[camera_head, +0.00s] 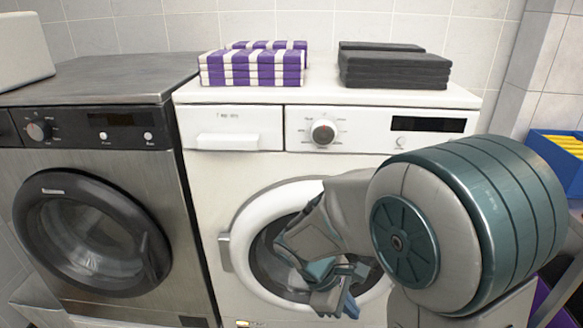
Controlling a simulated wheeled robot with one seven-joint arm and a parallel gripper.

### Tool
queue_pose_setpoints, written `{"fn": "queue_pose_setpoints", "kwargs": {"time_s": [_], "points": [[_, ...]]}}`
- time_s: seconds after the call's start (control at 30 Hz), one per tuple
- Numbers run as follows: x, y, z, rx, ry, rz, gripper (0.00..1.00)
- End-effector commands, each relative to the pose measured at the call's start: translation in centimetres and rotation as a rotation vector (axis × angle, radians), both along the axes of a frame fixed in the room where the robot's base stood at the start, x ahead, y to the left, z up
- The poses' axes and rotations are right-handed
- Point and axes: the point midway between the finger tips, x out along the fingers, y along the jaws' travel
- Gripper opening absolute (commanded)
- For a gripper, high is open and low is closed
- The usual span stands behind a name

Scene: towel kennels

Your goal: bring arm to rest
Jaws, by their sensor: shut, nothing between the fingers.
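My arm reaches in from the right in the head view, folded in front of the white washing machine (238,168). My gripper (340,300) is at its lower end, pointing down in front of the machine's round door. It is shut and holds nothing. The arm hides part of the door and the machine's right front.
Purple-and-white striped towels (252,68) and dark grey towels (394,69) lie stacked on the white machine. A grey machine (95,82) stands to the left with a pale object (22,50) on top. A blue bin (556,158) with yellow contents is at the right.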

Motion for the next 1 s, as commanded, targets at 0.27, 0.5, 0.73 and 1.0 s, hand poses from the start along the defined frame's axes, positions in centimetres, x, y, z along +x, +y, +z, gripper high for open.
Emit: {"fn": "queue_pose_setpoints", "kwargs": {"time_s": [0.27,0.5,0.73,1.0], "points": [[-3.4,-2.1,10.2,0.265,-0.271,-0.484,0.00],[-5.8,-2.8,17.1,0.470,-0.488,-0.859,0.00],[-6.9,-2.9,20.1,0.578,-0.601,-1.052,0.00],[-7.0,-2.8,20.2,0.595,-0.615,-1.079,0.00]]}}
